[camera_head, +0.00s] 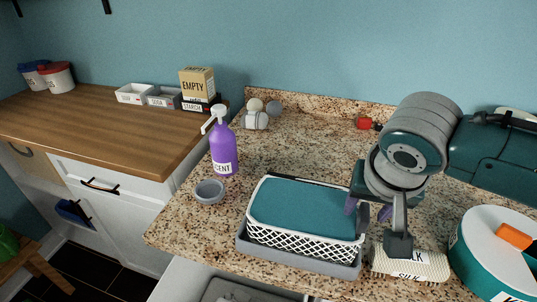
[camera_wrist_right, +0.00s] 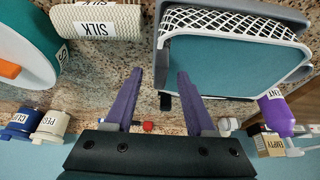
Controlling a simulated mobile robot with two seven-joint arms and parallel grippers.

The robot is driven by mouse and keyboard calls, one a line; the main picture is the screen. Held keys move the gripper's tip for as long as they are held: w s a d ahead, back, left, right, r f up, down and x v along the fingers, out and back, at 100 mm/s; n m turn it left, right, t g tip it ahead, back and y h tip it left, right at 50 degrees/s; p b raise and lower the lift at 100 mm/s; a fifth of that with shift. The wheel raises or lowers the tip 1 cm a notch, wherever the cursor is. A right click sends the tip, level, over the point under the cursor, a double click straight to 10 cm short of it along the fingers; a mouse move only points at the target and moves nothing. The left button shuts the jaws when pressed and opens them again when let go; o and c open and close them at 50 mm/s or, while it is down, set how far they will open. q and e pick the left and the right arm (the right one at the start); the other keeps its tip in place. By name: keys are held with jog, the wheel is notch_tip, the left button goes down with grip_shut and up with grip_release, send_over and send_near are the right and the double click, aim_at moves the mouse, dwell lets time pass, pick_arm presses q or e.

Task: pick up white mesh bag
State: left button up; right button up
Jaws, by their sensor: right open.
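A cream-white bag with a fine mesh texture and a SILK label (camera_head: 425,262) lies on the granite counter, partly hidden behind my right gripper. It also shows in the right wrist view (camera_wrist_right: 125,22), at the top left. Left of it, a white lattice-sided basket (camera_head: 300,237) with a teal top sits in a grey tray (camera_head: 290,256). My right gripper (camera_head: 368,210) is above the counter near the basket's right end and the bag. Its purple fingers are apart with nothing between them in the right wrist view (camera_wrist_right: 172,65). My left gripper is not in view.
A white-and-teal round container (camera_head: 490,245) stands close to the bag's right. A purple pump bottle (camera_head: 222,155) and a small grey bowl (camera_head: 209,191) stand left of the tray. A red object (camera_head: 364,123) is at the back. The counter's middle back is clear.

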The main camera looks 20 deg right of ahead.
grip_shut()
dwell(0.3)
dwell(1.1)
